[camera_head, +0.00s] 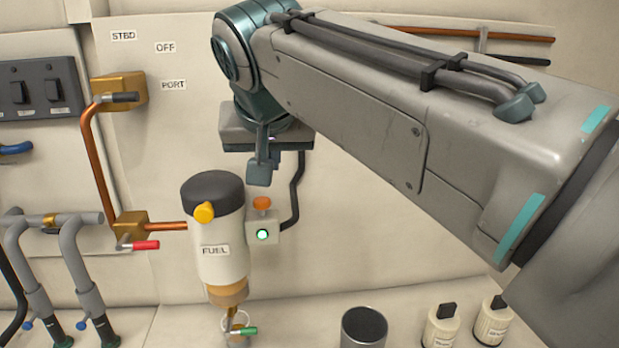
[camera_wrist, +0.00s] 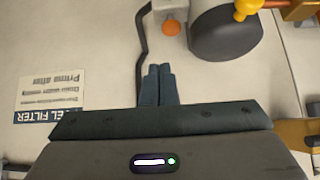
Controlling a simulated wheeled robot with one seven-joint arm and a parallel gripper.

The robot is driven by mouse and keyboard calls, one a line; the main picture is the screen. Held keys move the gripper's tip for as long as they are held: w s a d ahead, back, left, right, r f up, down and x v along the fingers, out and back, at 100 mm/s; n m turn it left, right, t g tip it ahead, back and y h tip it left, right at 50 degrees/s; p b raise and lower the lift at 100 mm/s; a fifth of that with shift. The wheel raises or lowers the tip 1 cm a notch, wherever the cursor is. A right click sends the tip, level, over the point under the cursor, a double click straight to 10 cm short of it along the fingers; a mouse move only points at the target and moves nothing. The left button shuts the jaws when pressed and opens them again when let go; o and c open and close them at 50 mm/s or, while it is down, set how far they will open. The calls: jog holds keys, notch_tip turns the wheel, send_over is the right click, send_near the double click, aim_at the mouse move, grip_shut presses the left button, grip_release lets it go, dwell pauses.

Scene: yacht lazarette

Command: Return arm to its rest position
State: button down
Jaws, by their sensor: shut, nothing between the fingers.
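My gripper (camera_head: 261,169) hangs from the end of my arm in the head view, fingers pointing down, above and slightly right of the fuel filter. In the wrist view my gripper (camera_wrist: 157,72) shows its two fingers together, with nothing between them. The white fuel filter (camera_head: 220,262) has a black cap and a yellow knob, and carries a FUEL label. Its dark cap (camera_wrist: 226,36) shows at the top of the wrist view. My gripper appears apart from it.
Right of the filter is a small box with a green light and an orange button (camera_head: 262,203). A brass valve with a red handle (camera_head: 141,245) sits left. A dark cup (camera_head: 364,327) and two white bottles (camera_head: 441,327) stand below. A switch panel (camera_head: 38,90) is at far left.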

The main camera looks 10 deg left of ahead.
jog(key=d+f+g+h, duration=0.2)
jog(key=d+f, duration=0.8)
jog(key=d, duration=0.2)
jog(key=s+d+f+m+g, duration=0.1)
jog(key=s+d+f, duration=0.5)
jog(key=f, duration=0.4)
jog(key=s+d+f+m+g, duration=0.1)
jog(key=s+d+f+g, duration=0.1)
jog(key=s+d+f, duration=0.4)
notch_tip(320, 180, down, 4)
jog(key=shift+s+d+r+m, duration=0.1)
jog(key=shift+s+d+m, duration=0.2)
jog(key=shift+d, duration=0.85)
